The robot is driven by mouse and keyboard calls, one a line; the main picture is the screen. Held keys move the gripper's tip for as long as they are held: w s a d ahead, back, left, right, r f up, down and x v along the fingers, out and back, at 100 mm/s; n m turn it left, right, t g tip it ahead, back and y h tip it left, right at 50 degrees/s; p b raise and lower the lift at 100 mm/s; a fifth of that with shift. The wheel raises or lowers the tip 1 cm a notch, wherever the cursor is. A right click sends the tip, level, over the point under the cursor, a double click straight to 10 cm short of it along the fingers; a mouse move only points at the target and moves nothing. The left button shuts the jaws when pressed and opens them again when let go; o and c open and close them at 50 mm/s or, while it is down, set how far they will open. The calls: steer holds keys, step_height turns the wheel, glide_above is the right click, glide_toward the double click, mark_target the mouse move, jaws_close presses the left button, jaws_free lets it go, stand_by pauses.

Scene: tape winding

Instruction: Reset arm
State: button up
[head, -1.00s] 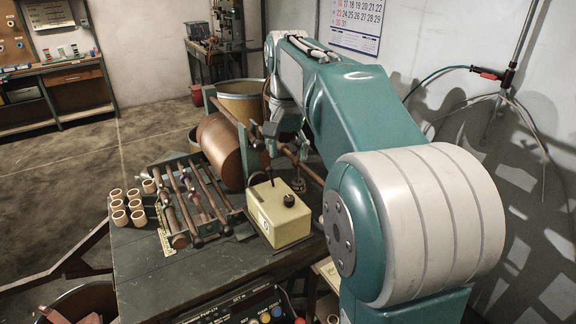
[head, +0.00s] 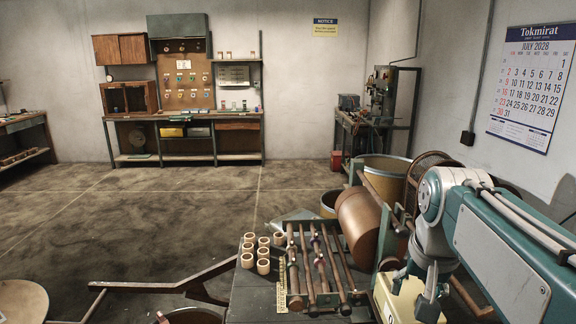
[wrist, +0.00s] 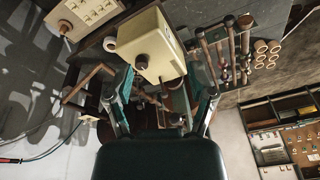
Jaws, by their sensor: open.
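My gripper (wrist: 160,105) is open in the wrist view, its two fingers spread apart with nothing held between them. In the head view my gripper (head: 415,295) is at the lower right, by the cream control box (head: 398,305), which it partly covers. In the wrist view the cream box (wrist: 150,45) with its dark knob is just beyond the fingertips; I cannot tell whether they touch it. My teal and white arm reaches in from the right of the head view.
A rack of rods (head: 318,262) and several small cardboard cores (head: 262,255) sit on the dark bench. A large copper-brown roll (head: 358,218) and drums (head: 385,178) stand behind. A wall calendar (head: 530,85) hangs at right. Open floor (head: 150,220) lies to the left.

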steer(key=s+a+f+n+t, duration=0.3)
steer(key=s+a+f+n, duration=0.1)
steer(key=s+f, duration=0.4)
steer(key=s+a, duration=0.1)
steer(key=s, duration=0.1)
steer(key=shift+s+f+n, duration=0.2)
steer(key=shift+s+n, duration=0.2)
stand_by(1.1)
